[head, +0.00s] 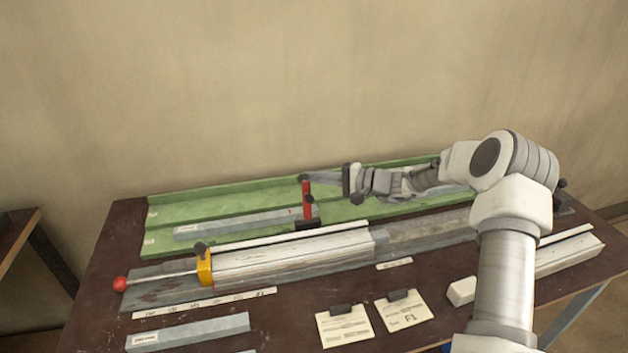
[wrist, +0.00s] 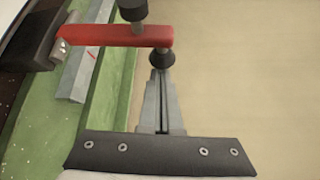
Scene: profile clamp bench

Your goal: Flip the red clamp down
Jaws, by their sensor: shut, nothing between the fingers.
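The red clamp (head: 306,200) stands upright on a dark base (head: 307,224) at the back middle of the bench, by the green tray. In the wrist view its red arm (wrist: 110,36) runs across the upper left, with black knobs on both sides of its free end. My gripper (head: 310,178) reaches in from the right, level with the top of the red arm. Its fingers (wrist: 162,76) are closed together and empty. Their tips are right at the lower black knob (wrist: 162,58); I cannot tell if they touch it.
A yellow clamp (head: 205,267) with a red ball handle (head: 120,284) sits at the left end of a pale profile (head: 290,258). The green tray (head: 165,213) lies along the back. Two paper cards (head: 345,328) (head: 404,312) and a grey bar (head: 188,333) lie in front.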

